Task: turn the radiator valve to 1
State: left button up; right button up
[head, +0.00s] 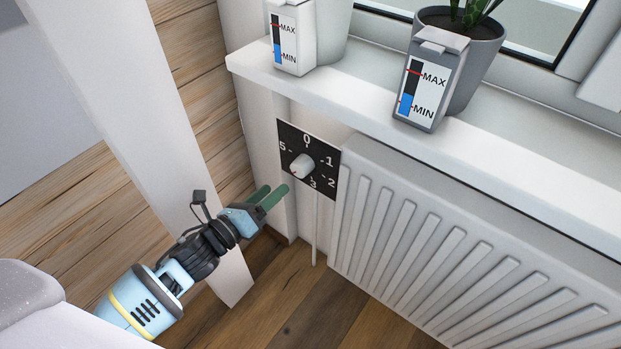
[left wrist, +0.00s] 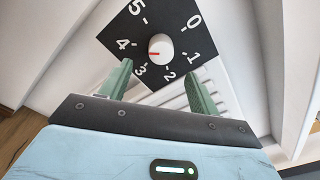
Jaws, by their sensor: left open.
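The radiator valve is a white round knob (head: 301,165) on a black dial plate (head: 324,152) with white numbers, left of the radiator. In the left wrist view the knob (left wrist: 161,43) has a red mark pointing to the lower left, roughly between 3 and 4; the 1 is on the right side of the dial (left wrist: 183,33). My left gripper (head: 273,196) is open and empty, below and left of the knob, its green fingers pointing toward the dial. In the left wrist view its fingers (left wrist: 158,70) show below the knob, one on each side, apart from it. My right gripper is not in view.
The white ribbed radiator (head: 440,245) stands right of the dial, under a white window sill (head: 350,85). Two planters with water gauges, one white (head: 291,38) and one grey (head: 430,80), stand on the sill. A white slanted post (head: 135,110) is close behind my left arm.

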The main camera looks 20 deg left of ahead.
aim_at(296, 170)
pick_arm(q)
jog(key=shift+w+r+m, duration=0.15)
jog(key=shift+w+m, duration=0.15)
jog(key=shift+b+x, duration=0.5)
jog(key=shift+x, duration=3.35)
jog(key=shift+s, duration=0.1)
jog(key=c, duration=1)
